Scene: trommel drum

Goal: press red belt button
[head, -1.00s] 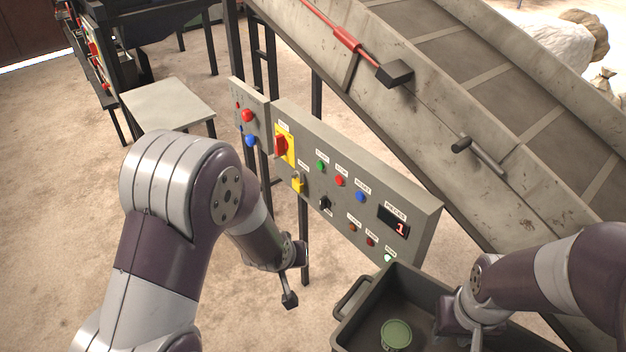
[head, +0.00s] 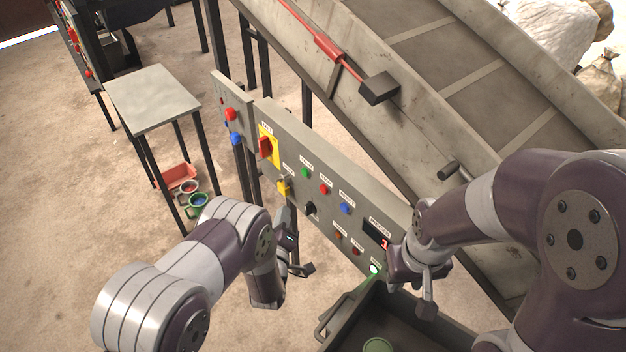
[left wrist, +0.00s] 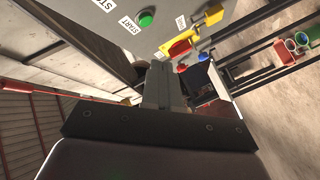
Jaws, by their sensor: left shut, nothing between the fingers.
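The grey control panel (head: 290,150) has a red stop button (head: 325,188) between a green start button (head: 305,172) and a blue reset button (head: 345,208). A smaller side panel (head: 222,92) carries another red button (head: 230,114) above a blue one (head: 235,138). I cannot tell from labels which red one is the belt button. My left gripper (head: 303,269) is shut and empty, low in front of the main panel. In the left wrist view, its shut fingers (left wrist: 158,80) show below the green start button (left wrist: 145,19). My right gripper (head: 427,307) hangs by the panel's right end; its jaw opening is unclear.
A red rotary switch on a yellow plate (head: 267,146) and a yellow part (head: 284,187) stick out of the panel. A dark bin (head: 335,318) holding a green disc (head: 377,346) stands below. The conveyor (head: 420,130) rises behind. A small table (head: 152,97) stands left.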

